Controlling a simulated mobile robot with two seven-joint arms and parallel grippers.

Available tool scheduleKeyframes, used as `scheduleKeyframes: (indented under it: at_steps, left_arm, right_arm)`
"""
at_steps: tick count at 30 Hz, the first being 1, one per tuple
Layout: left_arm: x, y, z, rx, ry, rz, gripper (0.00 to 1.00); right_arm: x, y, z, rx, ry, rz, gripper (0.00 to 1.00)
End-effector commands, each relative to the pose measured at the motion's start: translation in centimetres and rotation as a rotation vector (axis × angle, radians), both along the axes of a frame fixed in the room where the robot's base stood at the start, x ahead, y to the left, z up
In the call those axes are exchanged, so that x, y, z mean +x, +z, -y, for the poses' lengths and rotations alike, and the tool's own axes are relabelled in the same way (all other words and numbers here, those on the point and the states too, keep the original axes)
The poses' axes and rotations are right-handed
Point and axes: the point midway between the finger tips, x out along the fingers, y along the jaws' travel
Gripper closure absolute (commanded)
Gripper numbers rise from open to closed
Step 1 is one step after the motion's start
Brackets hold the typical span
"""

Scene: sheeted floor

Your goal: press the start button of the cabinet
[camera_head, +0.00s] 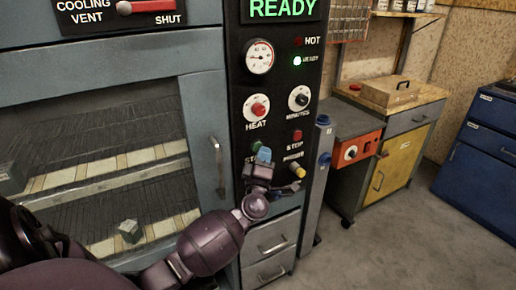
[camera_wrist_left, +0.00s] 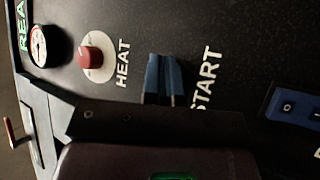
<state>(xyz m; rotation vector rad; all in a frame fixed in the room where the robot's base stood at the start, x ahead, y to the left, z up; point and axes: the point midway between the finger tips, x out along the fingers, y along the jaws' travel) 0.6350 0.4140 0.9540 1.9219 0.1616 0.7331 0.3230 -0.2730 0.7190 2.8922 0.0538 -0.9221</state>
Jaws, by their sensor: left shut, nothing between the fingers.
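The cabinet (camera_head: 105,52) has a dark control panel on its right side. The green start button (camera_head: 256,146) shows just above my left gripper's blue fingertips in the head view. My left gripper (camera_head: 263,155) is shut and empty, in front of the start button's spot. In the left wrist view the blue fingertips (camera_wrist_left: 164,79) lie beside the START lettering (camera_wrist_left: 206,80) and hide the button. I cannot tell whether the fingertips touch the button. My right gripper is not in view.
The panel carries a red stop button (camera_head: 297,135), a red heat knob (camera_head: 258,108), a minutes knob (camera_head: 299,99), a gauge (camera_head: 260,57) and a lit READY display (camera_head: 284,9). The cabinet door handle (camera_head: 217,165) is left of the gripper. A workbench (camera_head: 398,124) stands right.

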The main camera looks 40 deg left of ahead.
Motion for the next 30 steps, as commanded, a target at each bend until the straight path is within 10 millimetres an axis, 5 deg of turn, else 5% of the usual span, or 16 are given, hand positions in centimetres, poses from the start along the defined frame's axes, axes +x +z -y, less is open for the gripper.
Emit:
scheduleKeyframes:
  at_steps: [30]
  left_arm:
    - [0.29, -0.01, -0.71, 0.001, 0.001, 0.000, 1.00]
  right_arm:
    - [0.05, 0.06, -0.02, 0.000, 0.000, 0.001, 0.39]
